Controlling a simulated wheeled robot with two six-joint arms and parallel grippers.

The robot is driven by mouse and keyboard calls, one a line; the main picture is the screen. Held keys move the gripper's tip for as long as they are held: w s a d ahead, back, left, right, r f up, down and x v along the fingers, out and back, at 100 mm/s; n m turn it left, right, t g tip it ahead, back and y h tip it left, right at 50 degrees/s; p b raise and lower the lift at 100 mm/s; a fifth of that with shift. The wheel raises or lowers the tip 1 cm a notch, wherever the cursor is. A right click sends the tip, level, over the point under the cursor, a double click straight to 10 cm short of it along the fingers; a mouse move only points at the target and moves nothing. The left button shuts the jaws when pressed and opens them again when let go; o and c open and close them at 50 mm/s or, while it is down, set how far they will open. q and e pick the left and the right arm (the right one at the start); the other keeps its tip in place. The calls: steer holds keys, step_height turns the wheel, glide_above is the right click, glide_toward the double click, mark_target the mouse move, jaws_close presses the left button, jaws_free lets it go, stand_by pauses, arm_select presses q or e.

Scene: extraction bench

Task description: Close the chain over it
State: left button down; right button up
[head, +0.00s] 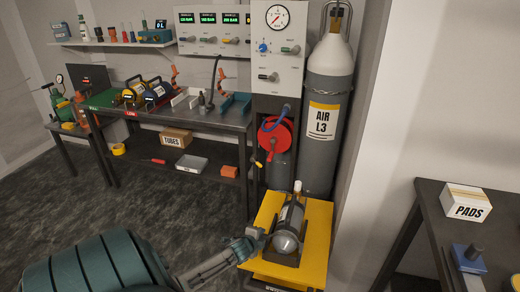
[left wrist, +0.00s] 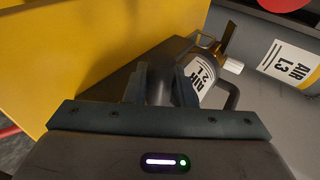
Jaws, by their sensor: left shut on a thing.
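A small grey cylinder (head: 289,226) with a white valve top lies in a dark cradle on a yellow platform (head: 318,238). In the left wrist view it shows a white AIR label (left wrist: 199,82). A tall grey cylinder (head: 328,85) labelled AIR L3 stands upright behind; part of it shows in the left wrist view (left wrist: 284,68). I cannot make out a chain in either view. My left gripper (head: 258,237) is at the platform's left side, beside the small cylinder. Its fingers (left wrist: 163,88) are shut on a dark grey part, which I cannot identify. My right gripper is not in view.
A gauge panel (head: 278,45) and a red hose reel (head: 276,138) are behind the platform. A workbench (head: 190,116) holds several tools at the left. The carpet at left is open.

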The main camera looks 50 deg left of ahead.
arm_select(q)
steer(key=c, duration=1.2)
jaws_free()
steer(key=shift+f, duration=0.2)
steer(key=shift+c, duration=0.2)
steer(key=v, duration=1)
steer(key=shift+s+d+r, duration=0.2)
steer(key=shift+s, duration=0.05)
